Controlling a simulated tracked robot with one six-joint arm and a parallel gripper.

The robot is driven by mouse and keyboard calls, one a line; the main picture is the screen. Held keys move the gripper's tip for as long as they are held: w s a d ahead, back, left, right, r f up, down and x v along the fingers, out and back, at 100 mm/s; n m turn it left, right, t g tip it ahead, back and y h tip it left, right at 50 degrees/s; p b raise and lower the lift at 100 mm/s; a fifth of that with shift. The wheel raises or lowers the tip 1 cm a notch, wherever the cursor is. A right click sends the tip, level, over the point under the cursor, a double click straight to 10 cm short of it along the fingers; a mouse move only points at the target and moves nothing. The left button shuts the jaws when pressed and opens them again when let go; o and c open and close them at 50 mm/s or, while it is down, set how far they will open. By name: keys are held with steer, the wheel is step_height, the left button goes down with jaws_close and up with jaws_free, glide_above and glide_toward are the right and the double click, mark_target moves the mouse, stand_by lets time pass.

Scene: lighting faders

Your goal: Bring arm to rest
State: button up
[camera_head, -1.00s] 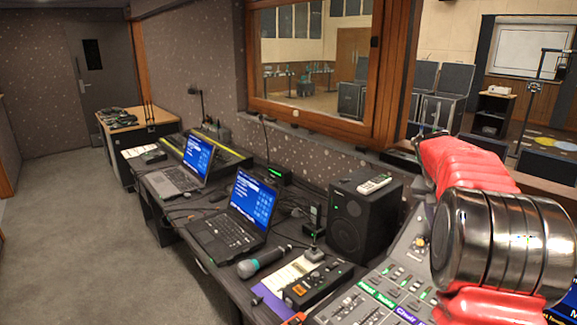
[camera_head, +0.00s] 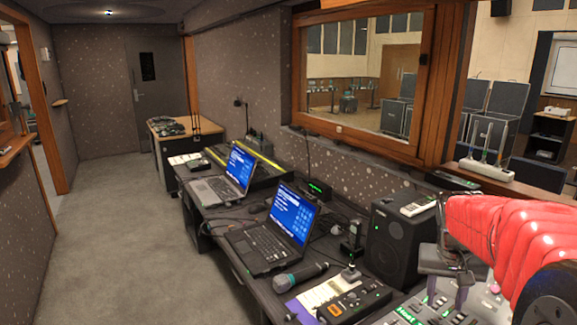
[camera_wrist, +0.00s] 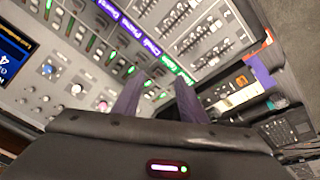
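My gripper (camera_head: 447,284) hangs pointing down over the mixing console (camera_head: 412,312) at the lower right of the head view, at the end of my red arm. In the wrist view, the two grey fingers of my gripper (camera_wrist: 157,94) stand apart with nothing between them. The console (camera_wrist: 200,40) spreads behind them, with rows of faders, knobs and purple and green label strips. I cannot tell the exact height of the fingertips above the console.
Left of the console are a black speaker (camera_head: 393,240), a microphone (camera_head: 300,277), a small control box (camera_head: 352,300) and two open laptops (camera_head: 275,232). A power strip (camera_head: 487,170) lies on the window ledge. The carpeted floor (camera_head: 120,230) at left is clear.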

steer(key=s+a+r+n+t+y, duration=0.1)
steer(key=s+a+n+t, duration=0.1)
steer(key=s+a, duration=0.6)
steer(key=s+a+r+n+t+y, duration=0.1)
steer(key=s+a+r+n+t, duration=0.1)
steer(key=s+a, duration=0.7)
steer(key=a+n, duration=0.1)
steer(key=a, duration=0.5)
steer(key=shift+a+n, duration=0.25)
steer(key=shift+n, duration=0.05)
steer(key=shift+c, duration=0.3)
